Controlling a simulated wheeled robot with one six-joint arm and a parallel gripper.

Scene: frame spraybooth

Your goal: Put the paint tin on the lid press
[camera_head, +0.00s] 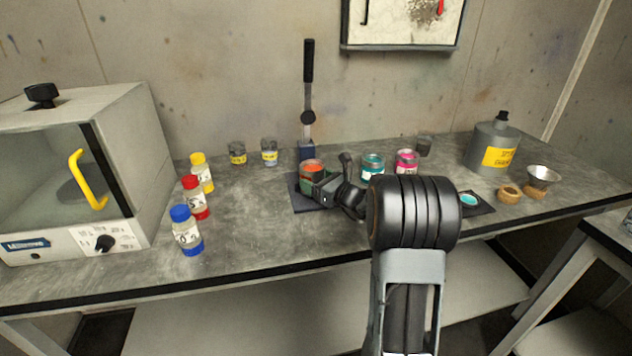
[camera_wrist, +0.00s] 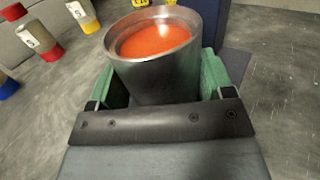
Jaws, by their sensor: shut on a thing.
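The paint tin (camera_head: 312,168) is a grey metal tin with orange paint showing in its open top. It also shows large in the wrist view (camera_wrist: 150,68), a little tilted in the picture. My gripper (camera_head: 314,184) is shut on its sides, with green pads (camera_wrist: 232,70) left and right of it. The lid press (camera_head: 306,207) has a dark square base, a blue post and a tall black-handled lever standing up. The tin is over the base, in front of the post. Whether the tin's bottom touches the base is hidden by my gripper.
A teal paint tin (camera_head: 373,168) and a magenta one (camera_head: 406,163) stand right of the press. Bottles with yellow, red and blue (camera_head: 187,232) caps stand left, beside an oven (camera_head: 85,180). Two small jars (camera_head: 269,153) stand behind. The bench front-left of the press is clear.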

